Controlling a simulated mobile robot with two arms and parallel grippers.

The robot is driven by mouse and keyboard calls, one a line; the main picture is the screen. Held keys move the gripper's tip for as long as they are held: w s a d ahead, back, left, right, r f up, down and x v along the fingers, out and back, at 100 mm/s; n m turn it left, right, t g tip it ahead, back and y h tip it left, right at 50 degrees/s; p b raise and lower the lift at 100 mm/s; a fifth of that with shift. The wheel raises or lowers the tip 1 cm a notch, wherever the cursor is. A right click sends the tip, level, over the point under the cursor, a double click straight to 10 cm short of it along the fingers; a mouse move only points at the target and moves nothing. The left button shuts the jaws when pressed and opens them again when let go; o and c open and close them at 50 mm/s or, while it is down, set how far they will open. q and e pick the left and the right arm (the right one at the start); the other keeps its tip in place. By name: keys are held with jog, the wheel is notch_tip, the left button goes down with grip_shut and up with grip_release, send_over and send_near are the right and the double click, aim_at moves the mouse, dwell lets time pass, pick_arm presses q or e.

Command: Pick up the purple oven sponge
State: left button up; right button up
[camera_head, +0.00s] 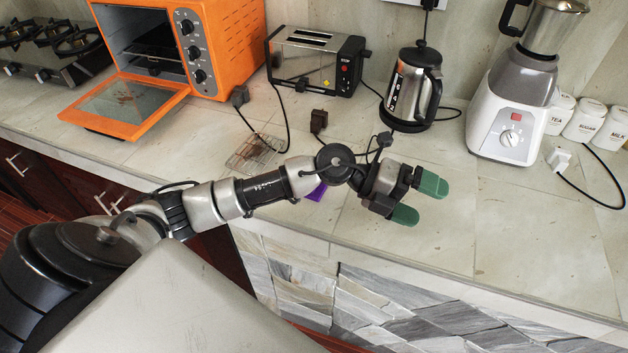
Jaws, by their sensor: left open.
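The purple sponge (317,192) lies on the stone counter, mostly hidden beneath my left arm near the wrist. Only a small purple corner of it shows. My left gripper (424,200) is to the right of the sponge, over the counter near its front edge. Its two green fingertips are apart, with nothing between them. The gripper points to the right, away from the sponge. My right gripper does not show.
An orange oven (222,45) with its door down stands at the back left. A wire rack (250,156) lies before a toaster (315,62). A kettle (411,88), a blender (512,110) and white canisters (585,121) stand behind. The counter's right front is clear.

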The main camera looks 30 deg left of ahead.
pick_arm(q)
jog(key=w+a+f+g+y, duration=0.1)
jog(key=a+y, duration=0.4)
jog(key=a, duration=0.3)
jog(key=w+a+f+g+y, duration=0.1)
jog(key=a+y, duration=0.4)
jog(key=a, duration=0.3)
jog(key=w+a+f+g+y, duration=0.1)
jog(key=a+y, duration=0.4)
jog(key=a, duration=0.4)
jog(key=shift+w+f+g, duration=0.25)
jog(key=shift+f+g, duration=0.05)
jog(key=shift+g, duration=0.1)
jog(key=f, duration=0.2)
jog(key=f+p, duration=0.1)
jog(key=f, duration=0.1)
jog(key=shift+a+f, duration=0.2)
jog(key=shift+f, duration=0.15)
jog(key=shift+w+f+p, duration=0.25)
jog(key=shift+f+p, duration=0.2)
jog(key=shift+f, duration=1)
jog(key=shift+w+f+p, duration=0.2)
jog(key=shift+f+p, duration=0.25)
jog(key=shift+f, duration=1)
jog(key=c, duration=1)
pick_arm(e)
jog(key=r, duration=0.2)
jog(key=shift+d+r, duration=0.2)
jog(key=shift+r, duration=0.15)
